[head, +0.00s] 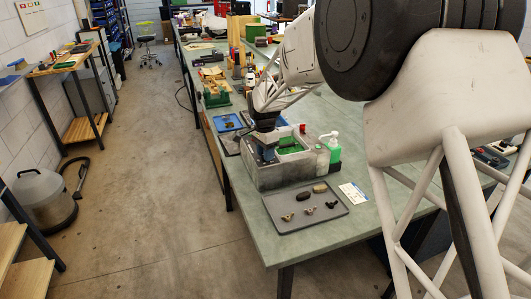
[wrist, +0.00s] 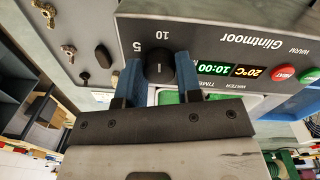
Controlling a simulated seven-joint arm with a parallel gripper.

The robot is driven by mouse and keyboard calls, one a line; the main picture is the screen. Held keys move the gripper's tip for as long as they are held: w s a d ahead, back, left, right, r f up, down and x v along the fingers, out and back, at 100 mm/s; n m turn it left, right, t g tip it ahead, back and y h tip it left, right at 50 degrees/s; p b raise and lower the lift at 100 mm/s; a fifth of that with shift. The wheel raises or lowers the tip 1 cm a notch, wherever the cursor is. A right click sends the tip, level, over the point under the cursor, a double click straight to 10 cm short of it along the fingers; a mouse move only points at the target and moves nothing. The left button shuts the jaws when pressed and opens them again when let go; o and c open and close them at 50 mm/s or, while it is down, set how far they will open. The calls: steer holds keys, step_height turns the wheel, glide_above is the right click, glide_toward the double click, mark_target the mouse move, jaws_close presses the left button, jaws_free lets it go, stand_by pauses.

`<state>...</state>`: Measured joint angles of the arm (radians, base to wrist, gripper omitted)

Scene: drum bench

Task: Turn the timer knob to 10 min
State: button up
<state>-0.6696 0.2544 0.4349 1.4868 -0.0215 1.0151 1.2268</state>
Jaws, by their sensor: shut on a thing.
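The black timer knob (wrist: 160,66) is on the front panel (wrist: 222,38) of a grey machine, which appears upside down in the wrist view. Numbers 5 and 10 are printed beside the knob, and a light mark shows on its face. My gripper (wrist: 160,74) is shut on the knob, one blue finger on each side. In the head view, my gripper (head: 267,152) is at the left side of the machine (head: 284,178); the knob is hidden there.
An amber display (wrist: 249,72) reads 20°C, with a red button (wrist: 284,73) and a green button (wrist: 309,76) beside it. A grey tray (head: 335,222) with several small parts lies near the machine. A green bottle (head: 332,150) stands at its right.

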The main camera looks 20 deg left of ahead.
steer(key=o, duration=0.9)
steer(key=shift+o, duration=0.2)
steer(key=shift+w+a+r, duration=0.1)
steer(key=shift+r, duration=1.85)
steer(key=shift+a+r, duration=0.1)
steer(key=shift+r, duration=1.85)
